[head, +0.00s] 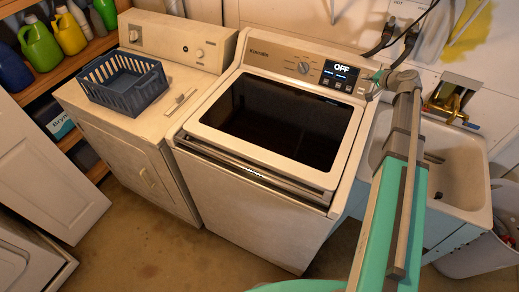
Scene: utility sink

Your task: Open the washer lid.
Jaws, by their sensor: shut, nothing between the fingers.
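The washer (268,215) stands in the middle of the head view, a white top-loader with a display reading OFF. Its lid (283,120) is a white frame around a dark glass panel, and it lies down flat over the top. A dark recess with a metallic strip runs along the lid's front edge. My gripper (372,91) is small in the view, at the right end of the washer's control panel, beside the back right corner of the lid. It looks shut and empty. Whether it touches the panel is unclear.
A dryer (150,150) to the left bears a blue basket (125,85). A utility sink (455,175) with a brass faucet (450,97) is on the right, partly behind my arm. The floor in front is clear.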

